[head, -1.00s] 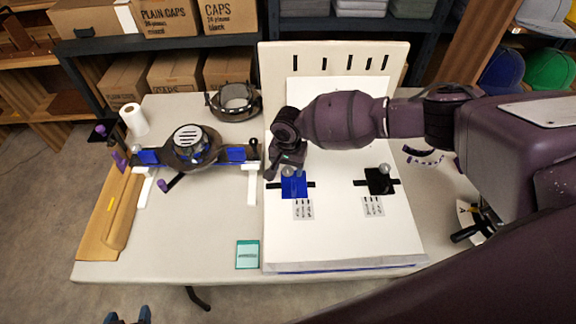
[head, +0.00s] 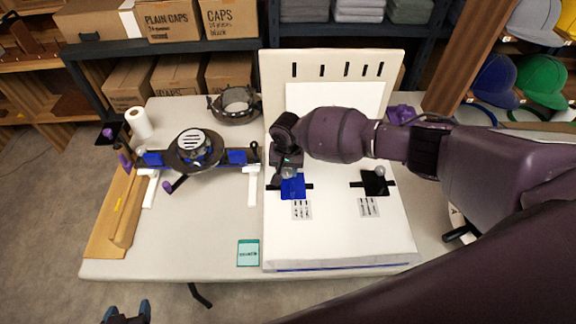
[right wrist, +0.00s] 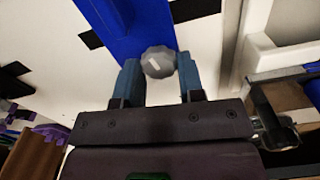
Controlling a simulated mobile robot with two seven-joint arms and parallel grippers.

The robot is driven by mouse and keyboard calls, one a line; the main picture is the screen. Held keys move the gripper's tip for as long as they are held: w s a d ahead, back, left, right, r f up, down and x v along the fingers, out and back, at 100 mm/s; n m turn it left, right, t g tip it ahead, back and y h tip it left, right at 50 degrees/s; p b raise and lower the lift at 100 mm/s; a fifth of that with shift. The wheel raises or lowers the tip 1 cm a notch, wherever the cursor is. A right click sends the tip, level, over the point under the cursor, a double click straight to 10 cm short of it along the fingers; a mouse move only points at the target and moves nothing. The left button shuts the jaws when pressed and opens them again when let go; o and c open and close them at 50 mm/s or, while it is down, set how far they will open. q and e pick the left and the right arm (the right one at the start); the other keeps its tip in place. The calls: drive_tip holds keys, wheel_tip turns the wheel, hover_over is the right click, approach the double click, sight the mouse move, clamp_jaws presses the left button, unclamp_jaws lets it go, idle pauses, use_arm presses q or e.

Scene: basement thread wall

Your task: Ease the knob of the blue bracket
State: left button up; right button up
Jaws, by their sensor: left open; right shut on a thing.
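The blue bracket (head: 294,188) sits on the white board over a black strip, with a printed label below it. Its grey faceted knob (head: 289,173) is partly covered by my right gripper (head: 283,174). In the right wrist view, the knob (right wrist: 158,62) with a pale mark lies between the two blue-grey fingertips, against the blue bracket (right wrist: 128,30). My right gripper is shut on the knob. My left gripper (head: 128,313) is open and empty at the bottom left, in front of the table; only its tips show.
A black bracket (head: 375,184) with its own knob stands to the right on the board. A cap-holding fixture (head: 195,150) stands left on the table, with a ring-shaped frame (head: 236,104) behind it. A teal card (head: 248,253) lies near the front edge. The table's front left is clear.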

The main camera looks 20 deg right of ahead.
drive_tip(key=shift+a+r+n+p, duration=0.1)
drive_tip(key=shift+n+p, duration=0.35)
drive_tip(key=shift+n, duration=0.25)
drive_tip(key=n, duration=0.3)
drive_tip(key=shift+n, duration=0.4)
drive_tip(key=n, duration=0.4)
drive_tip(key=shift+a+p, duration=0.1)
drive_tip(key=shift+p, duration=0.25)
use_arm(q)
drive_tip(key=r, duration=0.3)
drive_tip(key=shift+w, duration=0.35)
use_arm(e)
drive_tip(key=n, duration=0.5)
drive_tip(key=shift+s, duration=0.1)
drive_tip(key=shift+n, duration=0.3)
use_arm(q)
drive_tip(key=shift+s, duration=0.1)
use_arm(e)
drive_tip(key=o, duration=0.9)
drive_tip(key=shift+o, duration=0.2)
